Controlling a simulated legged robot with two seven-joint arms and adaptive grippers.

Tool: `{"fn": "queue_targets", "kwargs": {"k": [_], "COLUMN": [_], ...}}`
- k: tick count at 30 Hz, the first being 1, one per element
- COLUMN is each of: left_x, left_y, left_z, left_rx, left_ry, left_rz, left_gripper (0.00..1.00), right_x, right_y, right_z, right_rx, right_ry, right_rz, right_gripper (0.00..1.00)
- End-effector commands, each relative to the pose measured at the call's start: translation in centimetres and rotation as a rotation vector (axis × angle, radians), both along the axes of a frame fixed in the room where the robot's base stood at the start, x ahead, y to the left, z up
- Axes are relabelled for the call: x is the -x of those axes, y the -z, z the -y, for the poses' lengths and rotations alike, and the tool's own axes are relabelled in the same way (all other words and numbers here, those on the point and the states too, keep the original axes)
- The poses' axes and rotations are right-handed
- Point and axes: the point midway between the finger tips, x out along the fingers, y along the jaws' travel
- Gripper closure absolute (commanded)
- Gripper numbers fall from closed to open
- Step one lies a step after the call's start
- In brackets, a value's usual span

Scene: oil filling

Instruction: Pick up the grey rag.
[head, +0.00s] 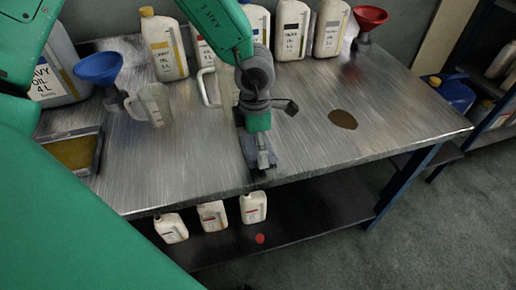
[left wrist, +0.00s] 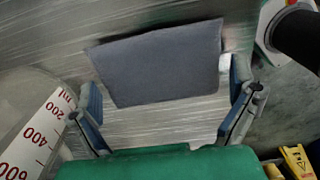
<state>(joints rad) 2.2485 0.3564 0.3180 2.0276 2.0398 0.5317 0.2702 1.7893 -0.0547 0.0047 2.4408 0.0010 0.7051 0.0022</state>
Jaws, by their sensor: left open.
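The grey rag (left wrist: 158,62) lies flat on the metal workbench in the left wrist view, a dark rectangle slightly tilted. My left gripper (left wrist: 164,92) is open and empty, with one finger to each side of the rag's near part. The right finger is close to the rag's right edge. In the head view my left gripper (head: 262,158) points down near the bench's front edge. There the rag is mostly or wholly hidden by the gripper. My right gripper is in neither view.
A clear measuring jug (left wrist: 35,125) stands close left of the gripper. On the bench (head: 190,170) are a blue funnel (head: 98,67), a tray (head: 75,152), oil bottles (head: 165,47) along the back, a red funnel (head: 369,17) and a brown oil puddle (head: 343,119). The bench's right side is mostly free.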

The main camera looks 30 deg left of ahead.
Motion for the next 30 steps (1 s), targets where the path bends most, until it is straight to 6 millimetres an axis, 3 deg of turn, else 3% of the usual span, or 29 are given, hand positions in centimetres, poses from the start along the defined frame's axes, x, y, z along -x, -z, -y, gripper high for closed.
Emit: {"fn": "queue_targets", "kwargs": {"k": [8,11,12,23,30], "left_x": [0.0,0.0,0.0,0.0,-0.1], "left_y": [0.3,0.3,0.3,0.1,-4.1], "left_z": [-0.1,-0.1,-0.1,-0.1,-0.1], "left_rx": [0.001,0.001,0.001,0.002,0.004], "left_ry": [-0.001,-0.001,-0.001,-0.001,-0.003], "left_rz": [0.002,0.002,0.002,0.001,0.005], "left_gripper": [0.00,0.32,0.33,0.34,0.34], "right_x": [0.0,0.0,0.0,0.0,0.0], "right_y": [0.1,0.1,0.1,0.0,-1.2], "right_z": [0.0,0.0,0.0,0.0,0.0], "right_rx": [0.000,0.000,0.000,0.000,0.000], "right_ry": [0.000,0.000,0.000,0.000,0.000], "right_rz": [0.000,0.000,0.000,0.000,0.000], "right_gripper": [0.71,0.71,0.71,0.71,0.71]}}
